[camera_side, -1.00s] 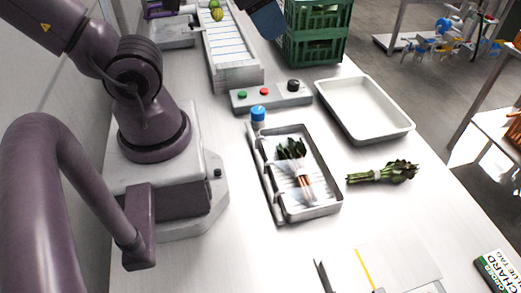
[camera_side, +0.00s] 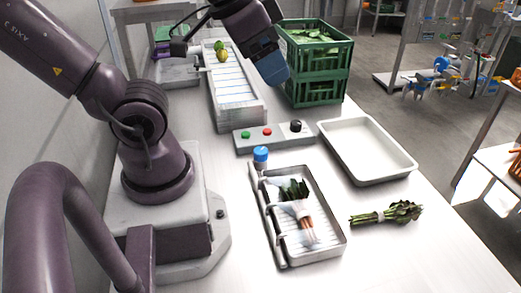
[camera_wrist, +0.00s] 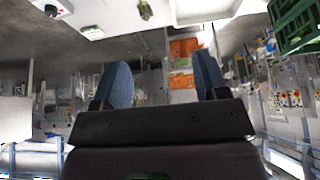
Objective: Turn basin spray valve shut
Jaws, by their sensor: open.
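The basin (camera_side: 335,250) is a shallow metal tray on the white bench, with a pipe (camera_side: 267,215) along its left long side. A blue knob (camera_side: 261,154), which looks like the spray valve, stands at the pipe's far end. A wrapped bundle of greens (camera_side: 297,208) lies in the basin. I cannot tell whether water runs. My gripper (camera_side: 272,68) is raised beyond the knob, apart from it, with blue fingers. In the wrist view my gripper (camera_wrist: 164,80) is open, with nothing between the fingers; the knob is not clear there.
A control box (camera_side: 273,135) with green and red buttons and a black knob stands behind the basin. An empty white tray (camera_side: 365,150) is to the right, with a loose bundle of greens (camera_side: 387,214) before it. A conveyor (camera_side: 235,95) and green crates (camera_side: 313,65) stand behind.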

